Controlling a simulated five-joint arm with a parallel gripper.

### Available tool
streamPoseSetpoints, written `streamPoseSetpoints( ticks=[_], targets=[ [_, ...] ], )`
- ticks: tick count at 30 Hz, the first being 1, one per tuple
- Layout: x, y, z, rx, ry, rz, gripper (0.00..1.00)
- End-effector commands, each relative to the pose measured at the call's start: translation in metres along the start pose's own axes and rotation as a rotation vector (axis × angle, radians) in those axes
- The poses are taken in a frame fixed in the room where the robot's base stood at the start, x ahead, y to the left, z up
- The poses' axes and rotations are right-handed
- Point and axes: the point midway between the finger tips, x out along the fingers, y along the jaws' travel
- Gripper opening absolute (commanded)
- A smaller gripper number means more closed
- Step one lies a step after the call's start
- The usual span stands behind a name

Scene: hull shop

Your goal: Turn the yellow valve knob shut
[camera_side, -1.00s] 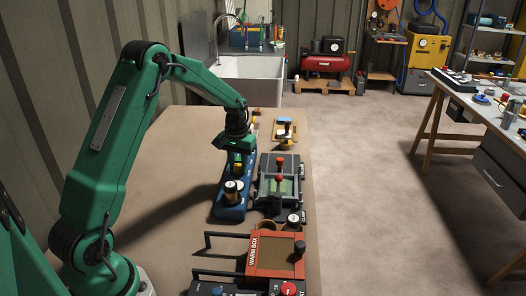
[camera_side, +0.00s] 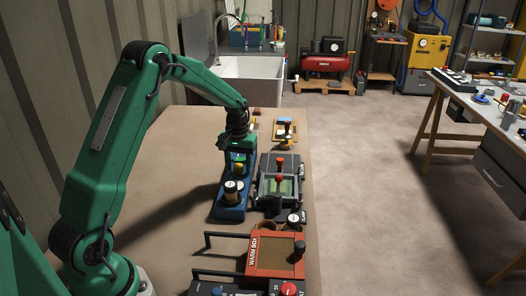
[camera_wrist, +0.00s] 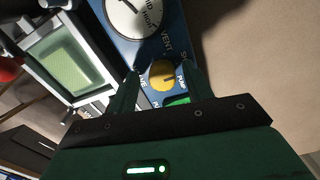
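The yellow valve knob (camera_wrist: 162,74) sits on a blue panel (camera_wrist: 173,17) in the wrist view, with a dark pointer line across it. White lettering rings it; "VENT" is readable, other words are partly hidden. My gripper (camera_wrist: 161,76) is open, one finger on each side of the knob, with a visible gap on both sides. In the side view my gripper (camera_side: 240,165) points down over the blue panel (camera_side: 231,211).
A round white gauge (camera_wrist: 138,13) is beside the knob on the panel. A grey unit with a green window (camera_wrist: 62,62) stands close by. Brown bench top (camera_side: 160,190) left of the panel is clear.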

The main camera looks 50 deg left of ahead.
Motion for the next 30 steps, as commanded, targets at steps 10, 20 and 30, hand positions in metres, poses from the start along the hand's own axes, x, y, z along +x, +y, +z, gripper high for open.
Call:
streamPoseSetpoints(
  ticks=[10,20,30],
  targets=[
    [-0.006,-0.001,-0.001,-0.002,0.003,0.001,0.50],
    [-0.042,-0.001,-0.001,-0.002,0.004,0.001,0.50],
    [-0.075,0.000,-0.001,-0.001,0.002,0.000,0.50]
  ],
)
